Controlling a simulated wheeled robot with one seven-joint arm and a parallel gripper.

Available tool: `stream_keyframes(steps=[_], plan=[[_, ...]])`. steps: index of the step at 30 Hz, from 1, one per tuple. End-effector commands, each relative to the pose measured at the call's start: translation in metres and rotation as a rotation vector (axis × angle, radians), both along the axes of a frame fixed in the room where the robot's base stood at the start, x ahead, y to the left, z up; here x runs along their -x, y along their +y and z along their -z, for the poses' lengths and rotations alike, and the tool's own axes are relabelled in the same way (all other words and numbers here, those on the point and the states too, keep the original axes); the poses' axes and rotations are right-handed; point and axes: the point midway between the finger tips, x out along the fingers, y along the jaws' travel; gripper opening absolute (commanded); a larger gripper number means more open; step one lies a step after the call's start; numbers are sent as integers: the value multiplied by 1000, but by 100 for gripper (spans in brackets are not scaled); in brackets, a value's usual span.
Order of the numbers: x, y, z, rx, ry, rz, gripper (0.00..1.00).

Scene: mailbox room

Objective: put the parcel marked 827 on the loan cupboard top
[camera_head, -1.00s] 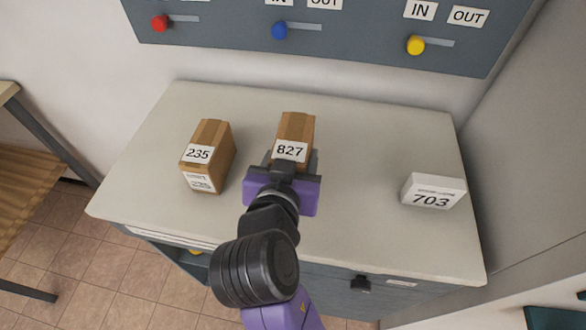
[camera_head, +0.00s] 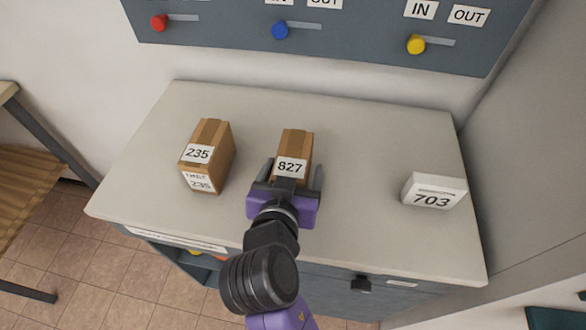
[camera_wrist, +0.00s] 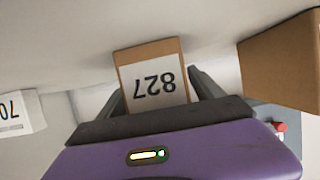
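The parcel marked 827 (camera_head: 295,147) is a brown box with a white label. It stands upright on the pale cupboard top (camera_head: 365,160), near the middle. In the wrist view the parcel's label (camera_wrist: 154,83) appears upside down, straight ahead. My purple and grey gripper (camera_head: 292,172) is at the parcel's near face, with one finger on each side. The fingers look spread, with a narrow gap to the box in the head view. The parcel's lower part is hidden behind my gripper, so its contact with the top is not fully visible.
A brown parcel marked 235 (camera_head: 208,156) stands to the left. A white box marked 703 (camera_head: 434,190) lies to the right. A grey panel with coloured knobs (camera_head: 350,35) is on the wall behind. The top is clear between 827 and 703.

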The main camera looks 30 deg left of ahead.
Motion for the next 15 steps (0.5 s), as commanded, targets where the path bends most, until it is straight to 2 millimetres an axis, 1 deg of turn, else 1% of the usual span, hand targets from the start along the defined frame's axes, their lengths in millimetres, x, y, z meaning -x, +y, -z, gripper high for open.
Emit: stream_keyframes(steps=[5, 8, 11, 15], plan=[[0, 0, 0, 0, 0, 0, 76], [0, 0, -5, 0, -1, 0, 76], [10, -2, -6, -1, -1, -2, 76], [32, -9, -15, -3, 1, -2, 76]])
